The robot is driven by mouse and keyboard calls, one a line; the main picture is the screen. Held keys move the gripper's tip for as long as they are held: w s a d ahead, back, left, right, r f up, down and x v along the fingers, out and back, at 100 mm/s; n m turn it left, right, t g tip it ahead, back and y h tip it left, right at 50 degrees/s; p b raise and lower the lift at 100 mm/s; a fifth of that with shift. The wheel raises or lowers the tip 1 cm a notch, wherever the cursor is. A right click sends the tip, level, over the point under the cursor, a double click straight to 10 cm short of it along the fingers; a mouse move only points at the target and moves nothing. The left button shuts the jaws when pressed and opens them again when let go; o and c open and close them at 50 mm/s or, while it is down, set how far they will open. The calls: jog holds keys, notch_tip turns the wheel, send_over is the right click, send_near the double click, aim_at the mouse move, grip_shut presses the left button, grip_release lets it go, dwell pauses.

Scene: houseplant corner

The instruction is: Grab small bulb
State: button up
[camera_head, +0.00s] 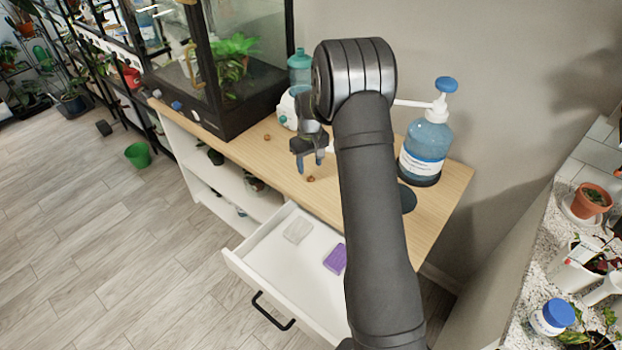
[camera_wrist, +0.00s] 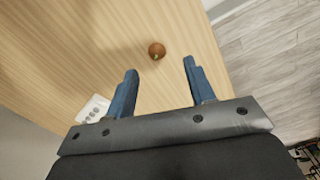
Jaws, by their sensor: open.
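Two small brown bulbs lie on the wooden cabinet top (camera_head: 440,190). One bulb (camera_head: 311,179) is just below my gripper's fingertips, near the front edge. The other bulb (camera_head: 267,137) lies farther back and to the left. My gripper (camera_head: 310,165) is open and empty, pointing down above the wood. In the wrist view one round brown bulb (camera_wrist: 156,50) shows just beyond the gap between the two blue fingertips (camera_wrist: 160,66), touching neither.
An open white drawer (camera_head: 240,262) below the top holds a grey block (camera_head: 298,230) and a purple block (camera_head: 335,258). A glass terrarium (camera_head: 245,75) stands left, a blue pump bottle (camera_head: 425,150) right. A white item (camera_head: 288,108) is behind my gripper.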

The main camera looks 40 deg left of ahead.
aim_at(311, 178)
jog(key=f, duration=0.5)
jog(key=shift+w+f, duration=0.25)
jog(key=shift+f, duration=0.05)
grip_shut()
